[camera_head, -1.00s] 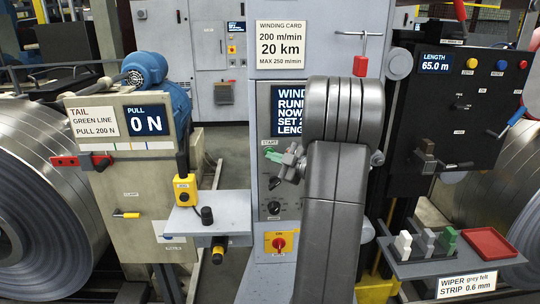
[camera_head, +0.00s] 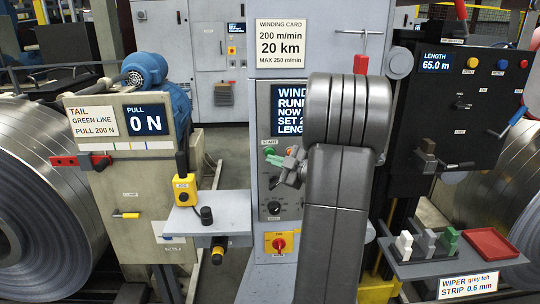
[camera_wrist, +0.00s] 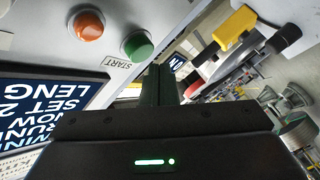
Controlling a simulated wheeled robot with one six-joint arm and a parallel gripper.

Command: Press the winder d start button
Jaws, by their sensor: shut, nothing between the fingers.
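The green start button (camera_wrist: 137,45) sits on the grey panel beside its START label (camera_wrist: 116,60) in the wrist view. In the head view the button (camera_head: 269,151) shows just above and left of my fingers. My gripper (camera_head: 278,160) is shut and empty. In the wrist view its dark fingers (camera_wrist: 158,85) are close below the button, with a small gap seeming to show. The winder screen (camera_head: 287,110) is partly hidden by my arm; its visible text starts "WIND", "RUNN", "NOW", "SET 2", "LENG".
An orange-red button (camera_wrist: 88,24) is beside the green one. Below the start button are a black knob (camera_head: 274,208) and a red switch on yellow (camera_head: 279,243). A grey shelf (camera_head: 238,199) juts out at left. A tool shelf (camera_head: 400,268) is at right.

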